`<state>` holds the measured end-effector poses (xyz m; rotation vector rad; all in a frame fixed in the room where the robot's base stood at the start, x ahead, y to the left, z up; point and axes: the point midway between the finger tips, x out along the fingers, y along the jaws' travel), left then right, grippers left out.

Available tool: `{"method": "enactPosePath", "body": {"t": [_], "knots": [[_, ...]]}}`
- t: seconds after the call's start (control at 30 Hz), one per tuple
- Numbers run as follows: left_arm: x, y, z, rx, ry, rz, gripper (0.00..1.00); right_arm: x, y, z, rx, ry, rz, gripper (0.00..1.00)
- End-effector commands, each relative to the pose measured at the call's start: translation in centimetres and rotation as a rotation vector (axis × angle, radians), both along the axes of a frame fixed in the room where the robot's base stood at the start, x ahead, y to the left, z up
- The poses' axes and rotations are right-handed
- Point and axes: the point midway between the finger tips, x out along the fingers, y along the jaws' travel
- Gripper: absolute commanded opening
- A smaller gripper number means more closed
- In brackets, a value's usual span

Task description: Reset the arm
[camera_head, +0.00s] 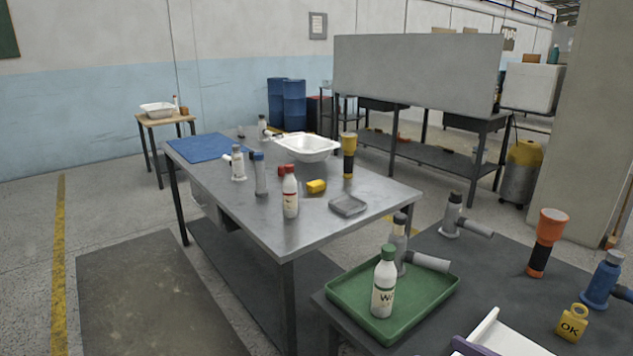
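Neither of my grippers can be made out in the head view. A white and purple shape cut off by the bottom edge at the right is too cropped to identify. A white tub shell (307,147) sits on the grey metal table (240,225) near its far right edge. A smaller white tub (158,110) stands on a small wooden table (165,121) by the far wall.
On the metal table are a blue mat (200,147), a white bottle (290,193), a yellow block (316,186), and a grey tray (347,205).

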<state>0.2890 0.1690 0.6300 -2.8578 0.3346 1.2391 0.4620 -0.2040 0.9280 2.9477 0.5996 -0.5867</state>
Motion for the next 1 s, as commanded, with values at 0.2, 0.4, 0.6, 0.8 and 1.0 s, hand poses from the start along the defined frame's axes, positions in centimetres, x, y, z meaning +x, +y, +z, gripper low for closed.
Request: {"method": "enactPosePath", "body": {"t": [0.2, 0.4, 0.6, 0.8, 1.0], "knots": [[-0.3, -0.1, -0.3, 0.000, 0.009, -0.003, 0.59, -2.0, -0.4, -3.8, -0.057, 0.106, -0.076, 0.56], [1.7, 0.0, 1.0, -0.001, -0.037, 0.000, 0.59, -4.7, -1.1, -7.4, -0.118, 0.233, -0.140, 0.56], [1.1, 0.0, 0.7, -0.001, -0.024, 0.001, 0.59, -8.8, -1.7, -11.2, -0.182, 0.399, -0.194, 0.56], [0.7, 0.0, 0.4, 0.000, -0.015, 0.001, 0.59, -13.7, -2.0, -14.3, -0.231, 0.585, -0.228, 0.56], [0.6, 0.0, 0.3, 0.000, -0.010, 0.000, 0.59, -18.9, -1.7, -16.5, -0.261, 0.770, -0.237, 0.56]]}}
